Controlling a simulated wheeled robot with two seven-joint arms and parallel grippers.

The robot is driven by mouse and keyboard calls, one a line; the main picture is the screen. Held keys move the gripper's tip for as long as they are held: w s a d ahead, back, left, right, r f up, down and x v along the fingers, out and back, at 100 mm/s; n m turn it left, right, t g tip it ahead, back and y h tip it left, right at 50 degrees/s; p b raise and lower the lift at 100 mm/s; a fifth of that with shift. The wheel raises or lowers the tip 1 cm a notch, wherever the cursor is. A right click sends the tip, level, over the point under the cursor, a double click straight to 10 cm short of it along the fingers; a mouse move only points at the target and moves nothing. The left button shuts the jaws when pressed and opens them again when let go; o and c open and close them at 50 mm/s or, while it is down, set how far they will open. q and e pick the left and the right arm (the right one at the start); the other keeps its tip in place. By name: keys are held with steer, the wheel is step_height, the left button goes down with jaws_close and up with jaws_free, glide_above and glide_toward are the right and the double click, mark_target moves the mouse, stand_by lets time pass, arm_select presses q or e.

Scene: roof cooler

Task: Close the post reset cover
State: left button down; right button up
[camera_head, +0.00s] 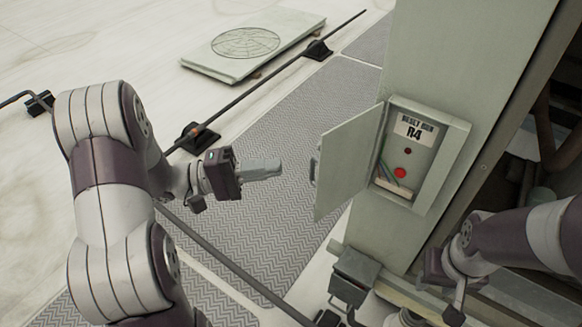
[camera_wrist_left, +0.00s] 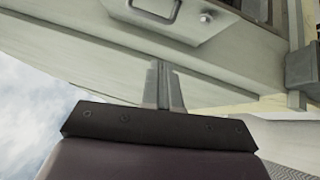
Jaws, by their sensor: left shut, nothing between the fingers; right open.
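The post reset cover (camera_head: 345,165) is a pale grey-green door standing open, swung out to the left of its box (camera_head: 441,165) on the post. A handle shows on its left edge. The box interior shows an R4 label, a red button and several wires. My left gripper (camera_head: 278,167) is shut and empty, left of the cover and apart from it, pointing right. Its closed fingers also show in the left wrist view (camera_wrist_left: 163,85), with a pale panel and a handle beyond. My right gripper (camera_head: 447,291) is below the box at the lower right; its fingers are hard to make out.
The grey post (camera_head: 455,50) rises behind the box. A small grey box (camera_head: 354,276) stands at the post's foot. A dark rod (camera_head: 270,95) runs along the patterned walkway (camera_head: 262,225). A pale hatch with a round grille (camera_head: 250,45) lies at the back.

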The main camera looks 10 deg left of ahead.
arm_select(q)
steer(key=shift+s+d+r+p, duration=0.15)
steer(key=shift+s+d+p, duration=0.1)
steer(key=shift+d, duration=0.6)
steer(key=shift+s+d+r+p, duration=0.1)
steer(key=shift+s+d+p, duration=0.1)
steer(key=shift+d, duration=0.65)
steer(key=shift+s+d+r+p, duration=0.15)
steer(key=shift+s+d+p, duration=0.1)
steer(key=shift+d, duration=0.6)
steer(key=shift+s+d+r+n+t+p, duration=0.1)
steer(key=shift+s+d+n+t+p, duration=0.1)
steer(key=shift+s+n+t+p, duration=0.25)
